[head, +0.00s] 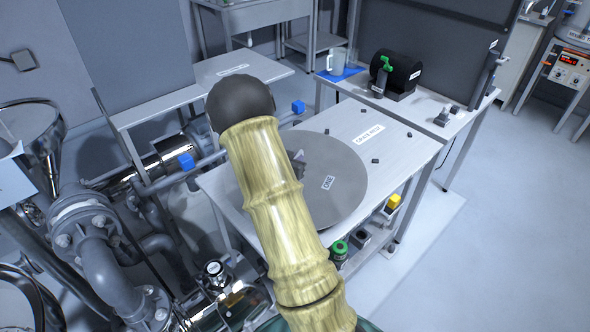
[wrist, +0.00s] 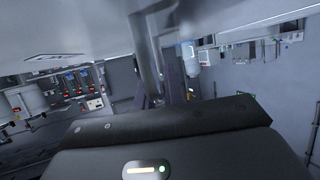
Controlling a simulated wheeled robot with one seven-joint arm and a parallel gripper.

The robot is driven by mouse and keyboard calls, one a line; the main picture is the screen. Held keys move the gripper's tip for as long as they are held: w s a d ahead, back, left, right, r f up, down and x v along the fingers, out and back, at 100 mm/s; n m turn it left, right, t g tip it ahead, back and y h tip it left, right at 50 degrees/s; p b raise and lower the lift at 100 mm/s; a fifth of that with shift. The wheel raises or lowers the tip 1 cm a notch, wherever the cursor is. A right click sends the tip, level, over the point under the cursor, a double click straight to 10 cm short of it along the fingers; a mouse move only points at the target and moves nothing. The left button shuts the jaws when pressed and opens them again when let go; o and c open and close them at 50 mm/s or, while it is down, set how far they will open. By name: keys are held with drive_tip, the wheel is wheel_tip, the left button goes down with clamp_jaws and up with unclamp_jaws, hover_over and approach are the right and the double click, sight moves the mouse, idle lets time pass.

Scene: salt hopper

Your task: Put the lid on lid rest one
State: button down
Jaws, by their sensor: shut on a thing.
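A round grey disc marked ONE (head: 348,190), lid rest one, lies on the pale table. My raised arm crosses in front of its left part. A small dark shape (head: 297,162) shows beside the arm over the disc, probably part of my gripper. In the wrist view, my gripper's dark housing (wrist: 165,140) fills the bottom. My gripper is shut on a grey bar (wrist: 146,55), which looks like the lid's handle. The pale surface at the top of that view may be the lid or the table; I cannot tell. The lid's outline is not clear in the head view.
A black drum (head: 398,72) and a grey mug (head: 337,61) stand on the table behind. Pipes (head: 105,245) and valves crowd the left. Open floor (head: 500,200) lies to the right.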

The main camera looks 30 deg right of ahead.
drive_tip(key=shift+s+d+r, duration=0.1)
drive_tip(key=shift+s+d, duration=0.05)
drive_tip(key=shift+s, duration=0.05)
drive_tip(key=shift+w+f, duration=0.1)
drive_tip(key=shift+f, duration=1.7)
drive_tip(key=c, duration=1.9)
unclamp_jaws()
drive_tip(key=shift+f, duration=0.25)
drive_tip(key=o, duration=0.4)
drive_tip(key=shift+r, duration=0.15)
drive_tip(key=shift+a+r, duration=0.1)
drive_tip(key=shift+a, duration=0.15)
drive_tip(key=v, duration=1.2)
